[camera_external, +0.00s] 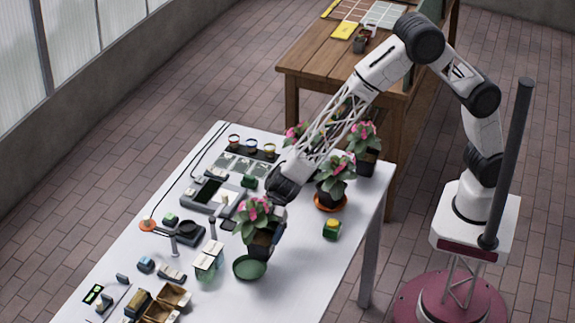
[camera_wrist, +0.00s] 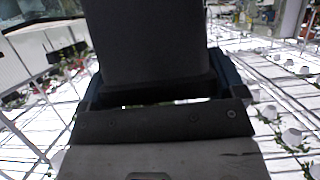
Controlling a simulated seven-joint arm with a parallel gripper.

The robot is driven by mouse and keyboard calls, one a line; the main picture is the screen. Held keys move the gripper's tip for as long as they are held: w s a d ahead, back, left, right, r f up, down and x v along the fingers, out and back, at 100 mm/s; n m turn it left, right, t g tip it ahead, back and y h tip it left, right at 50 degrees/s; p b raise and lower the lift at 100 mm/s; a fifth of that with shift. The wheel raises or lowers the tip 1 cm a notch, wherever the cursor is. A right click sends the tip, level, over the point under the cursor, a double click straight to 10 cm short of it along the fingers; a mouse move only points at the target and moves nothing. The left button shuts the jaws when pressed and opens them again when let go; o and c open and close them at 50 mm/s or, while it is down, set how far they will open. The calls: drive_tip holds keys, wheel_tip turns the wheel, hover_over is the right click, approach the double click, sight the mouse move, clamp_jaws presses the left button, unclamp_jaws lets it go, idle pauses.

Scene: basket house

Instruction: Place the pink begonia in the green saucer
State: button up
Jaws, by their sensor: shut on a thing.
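The pink begonia (camera_external: 255,218) is in a dark square pot (camera_external: 262,245). My gripper (camera_external: 277,234) is shut on this pot, with a blue finger at its right side. The pot looks upright. The green saucer (camera_external: 249,267) lies on the white table just below and left of the pot in the picture. The pot's lower edge overlaps the saucer's far rim in view; I cannot tell whether they touch. In the wrist view the dark pot (camera_wrist: 145,40) fills the middle between the blue fingers, and the saucer is hidden.
Another pink-flowered plant (camera_external: 336,172) stands in an orange saucer (camera_external: 330,203), with more plants behind. A green-yellow block (camera_external: 332,228) lies right of the saucer. A glass jar (camera_external: 208,261) stands close left. The white table (camera_external: 310,265) is clear front right.

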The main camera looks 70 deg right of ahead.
sight(266, 234)
drive_tip(key=shift+f, duration=1.75)
drive_tip(key=shift+f, duration=0.35)
drive_tip(key=o, duration=0.8)
drive_tip(key=shift+r, duration=0.4)
drive_tip(key=v, duration=1.2)
drive_tip(key=shift+f, duration=0.1)
